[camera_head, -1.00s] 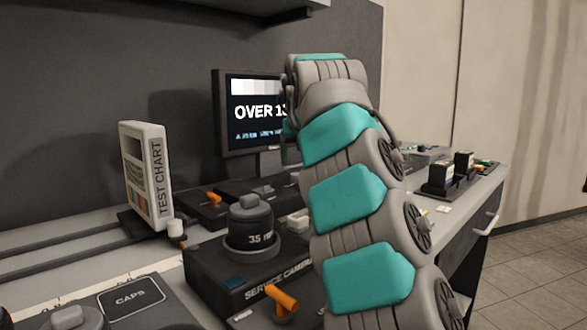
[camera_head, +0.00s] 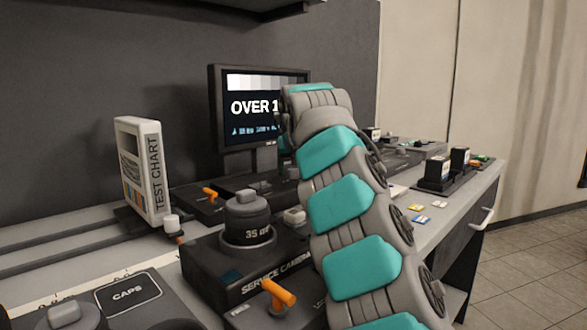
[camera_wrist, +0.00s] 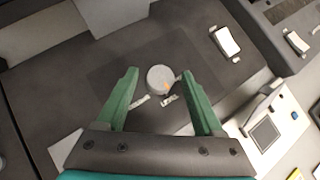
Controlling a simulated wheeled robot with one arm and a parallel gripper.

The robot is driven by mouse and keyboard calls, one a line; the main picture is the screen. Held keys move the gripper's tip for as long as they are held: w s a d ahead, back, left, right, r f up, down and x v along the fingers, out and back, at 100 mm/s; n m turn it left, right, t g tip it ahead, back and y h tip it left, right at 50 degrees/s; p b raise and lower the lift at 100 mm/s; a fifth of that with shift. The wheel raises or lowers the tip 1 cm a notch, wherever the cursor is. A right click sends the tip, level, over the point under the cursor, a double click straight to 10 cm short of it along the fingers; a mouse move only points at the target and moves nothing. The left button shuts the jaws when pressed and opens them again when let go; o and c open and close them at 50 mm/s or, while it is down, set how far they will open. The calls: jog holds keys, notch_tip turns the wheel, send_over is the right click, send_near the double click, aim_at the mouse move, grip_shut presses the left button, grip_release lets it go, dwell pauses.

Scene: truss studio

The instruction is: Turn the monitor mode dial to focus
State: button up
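The monitor (camera_head: 231,140) stands at the back of the bench, its screen reading "OVER 1…", with the right part hidden by my arm. In the wrist view a round grey dial (camera_wrist: 157,76) with a small orange mark sits on a dark panel (camera_wrist: 105,75). I cannot tell how high the fingertips are above the panel. In the head view my arm hides the dial.
The service camera (camera_head: 246,225) with its lens and orange lever stands left of my arm. The test chart (camera_head: 142,165) stands further left. Dark blocks (camera_head: 438,172) and small coloured cards (camera_head: 417,207) lie right of my arm.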

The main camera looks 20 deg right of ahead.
grip_shut()
dwell(0.3)
jog(key=shift+d+f+n+y, duration=0.1)
jog(key=shift+d+n+y, duration=0.15)
jog(key=shift+n+y, duration=1.55)
jog(key=shift+n, duration=0.6)
jog(key=shift+o, duration=0.6)
grip_release()
